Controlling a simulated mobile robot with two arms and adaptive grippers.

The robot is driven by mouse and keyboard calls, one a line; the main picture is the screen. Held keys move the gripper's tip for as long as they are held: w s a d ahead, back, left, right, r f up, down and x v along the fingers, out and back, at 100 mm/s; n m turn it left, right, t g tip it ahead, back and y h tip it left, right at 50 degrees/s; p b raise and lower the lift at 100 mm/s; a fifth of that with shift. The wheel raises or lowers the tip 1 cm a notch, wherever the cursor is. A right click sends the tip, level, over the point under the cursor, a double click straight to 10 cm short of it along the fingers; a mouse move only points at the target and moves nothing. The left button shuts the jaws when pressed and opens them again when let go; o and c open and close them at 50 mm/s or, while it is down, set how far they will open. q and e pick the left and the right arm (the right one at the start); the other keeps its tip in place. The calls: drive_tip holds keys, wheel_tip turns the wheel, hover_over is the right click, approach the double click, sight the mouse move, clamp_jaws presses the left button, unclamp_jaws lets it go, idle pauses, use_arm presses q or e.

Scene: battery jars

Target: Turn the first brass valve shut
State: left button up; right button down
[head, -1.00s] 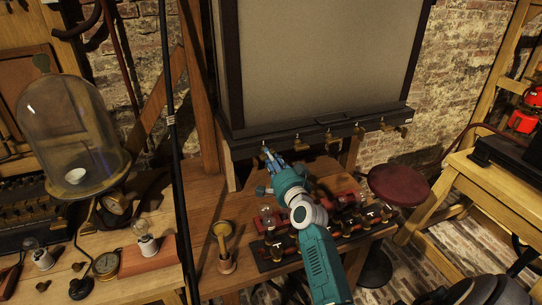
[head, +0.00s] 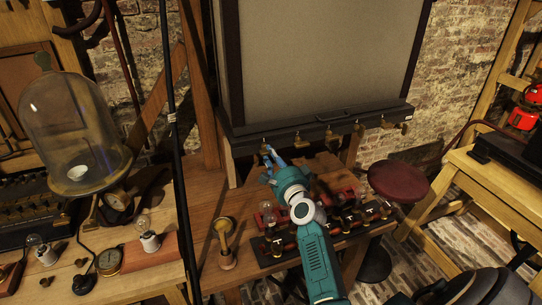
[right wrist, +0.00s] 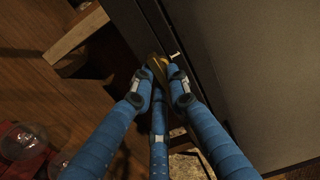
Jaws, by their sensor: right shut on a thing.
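Several small brass valves hang in a row along the dark front edge of the big framed panel (head: 325,60). The first brass valve, at the left end, is mostly hidden behind my right gripper (head: 270,153) in the head view. In the right wrist view its brass body (right wrist: 156,63) shows between the blue fingertips of the right gripper (right wrist: 157,80), which is shut on it. Other valves, such as the second (head: 298,140) and third (head: 329,134), hang free to the right. Whether the valve is open or shut cannot be told. My left gripper is not in view.
Below the panel, a wooden bench holds a dark rack (head: 283,253) with small bulbs and brass fittings, close under my right arm. A brass stand (head: 225,243) is left of it. A glass bell jar (head: 70,125) stands further left. A red stool (head: 398,181) is at right.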

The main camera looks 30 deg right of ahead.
drive_tip(key=c, duration=1.7)
unclamp_jaws()
drive_tip(key=v, duration=1.2)
drive_tip(key=shift+d, duration=0.1)
